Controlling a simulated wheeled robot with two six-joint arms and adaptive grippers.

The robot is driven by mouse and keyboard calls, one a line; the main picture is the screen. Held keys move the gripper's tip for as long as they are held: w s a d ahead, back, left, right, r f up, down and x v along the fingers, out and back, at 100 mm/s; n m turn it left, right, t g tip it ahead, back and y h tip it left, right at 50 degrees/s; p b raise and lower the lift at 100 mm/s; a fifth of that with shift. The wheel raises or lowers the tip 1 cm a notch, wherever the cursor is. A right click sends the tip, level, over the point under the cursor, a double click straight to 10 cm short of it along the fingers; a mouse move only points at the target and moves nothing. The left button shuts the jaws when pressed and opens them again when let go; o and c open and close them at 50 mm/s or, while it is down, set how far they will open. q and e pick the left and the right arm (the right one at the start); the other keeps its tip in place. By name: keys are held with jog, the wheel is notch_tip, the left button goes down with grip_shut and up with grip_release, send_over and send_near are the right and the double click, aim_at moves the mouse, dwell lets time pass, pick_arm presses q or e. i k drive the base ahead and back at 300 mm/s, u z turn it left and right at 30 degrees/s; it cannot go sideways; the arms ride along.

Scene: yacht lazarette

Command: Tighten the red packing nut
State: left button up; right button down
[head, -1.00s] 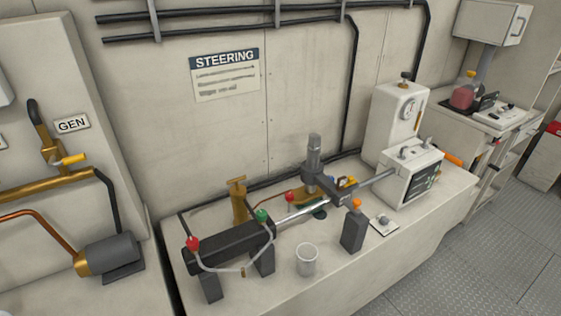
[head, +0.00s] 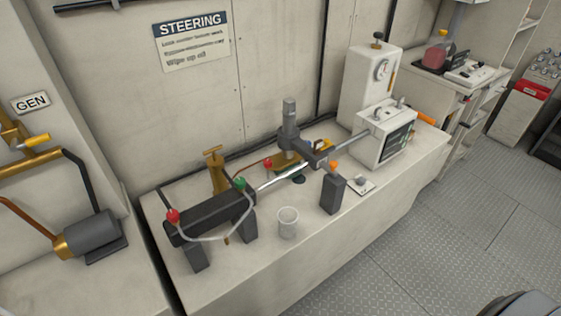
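On the bench (head: 295,268) in the head view, a dark steering cylinder (head: 212,214) lies on two dark stands. A red fitting (head: 173,216) sits at its left end and a green fitting (head: 240,183) near its right end. A pale hose loops between the two fittings. A second, smaller red piece (head: 268,163) is behind the shiny rod (head: 283,177) that runs right from the cylinder. I cannot tell which red piece is the packing nut. Neither gripper is in view.
A white cup (head: 288,222) stands in front of the rod. A dark block with an orange top (head: 332,192) stands to its right. A brass pump (head: 216,171) is behind the cylinder. A white instrument box (head: 384,136) is at right. Floor (head: 430,245) in front is clear.

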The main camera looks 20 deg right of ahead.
aim_at(268, 162)
jog(key=z, duration=0.75)
jog(key=k, duration=1.05)
jog(key=z, duration=2)
jog(key=i, duration=1.15)
jog(key=u, duration=1.1)
jog(key=i, duration=0.55)
jog(key=u, duration=0.6)
